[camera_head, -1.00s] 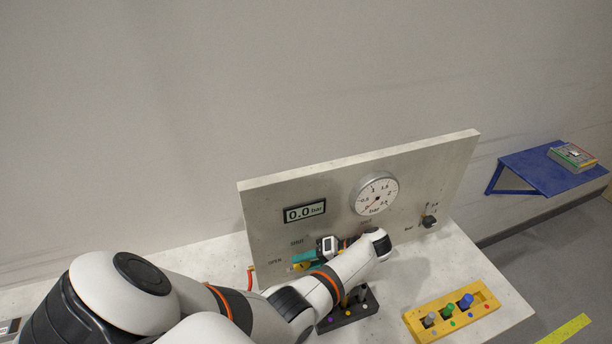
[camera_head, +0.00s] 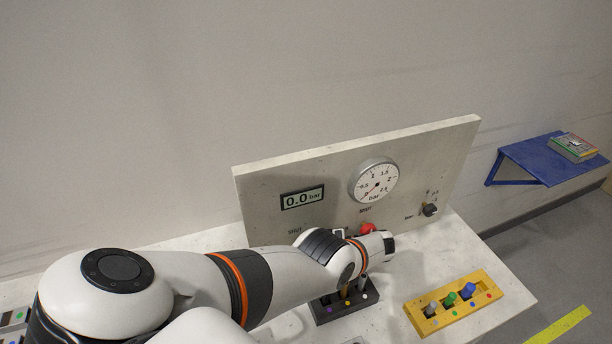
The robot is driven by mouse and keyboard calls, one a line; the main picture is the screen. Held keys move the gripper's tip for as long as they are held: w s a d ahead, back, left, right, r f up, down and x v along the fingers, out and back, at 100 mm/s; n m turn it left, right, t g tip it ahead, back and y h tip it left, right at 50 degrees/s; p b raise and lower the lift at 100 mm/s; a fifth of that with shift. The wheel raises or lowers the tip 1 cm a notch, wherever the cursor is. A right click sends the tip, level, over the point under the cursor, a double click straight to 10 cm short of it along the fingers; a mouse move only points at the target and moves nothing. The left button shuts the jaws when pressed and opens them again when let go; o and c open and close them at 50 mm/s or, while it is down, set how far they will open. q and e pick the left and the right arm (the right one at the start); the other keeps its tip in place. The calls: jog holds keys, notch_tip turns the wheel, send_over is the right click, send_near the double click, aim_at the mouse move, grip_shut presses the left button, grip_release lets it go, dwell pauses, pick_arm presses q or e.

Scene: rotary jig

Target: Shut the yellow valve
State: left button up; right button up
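The yellow valve is not visible now; my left arm covers the lower part of the upright panel (camera_head: 262,205), where a bit of yellow showed earlier. My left arm comes in from the left and reaches across the front of the panel. Only a small part of what looks like my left gripper (camera_head: 340,232) shows above the wrist; its fingers are hidden. A red knob (camera_head: 367,229) shows on the panel just above the wrist. My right gripper is not in view.
A dark block with pegs (camera_head: 341,308) stands under my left forearm. A yellow tray (camera_head: 428,325) with grey, green and blue pegs stands at the right of the bench (camera_head: 490,262). A black knob (camera_head: 429,210) is on the panel's right. A blue shelf (camera_head: 540,160) is beyond.

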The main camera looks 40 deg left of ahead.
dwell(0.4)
pick_arm(q)
jog(key=o, duration=1)
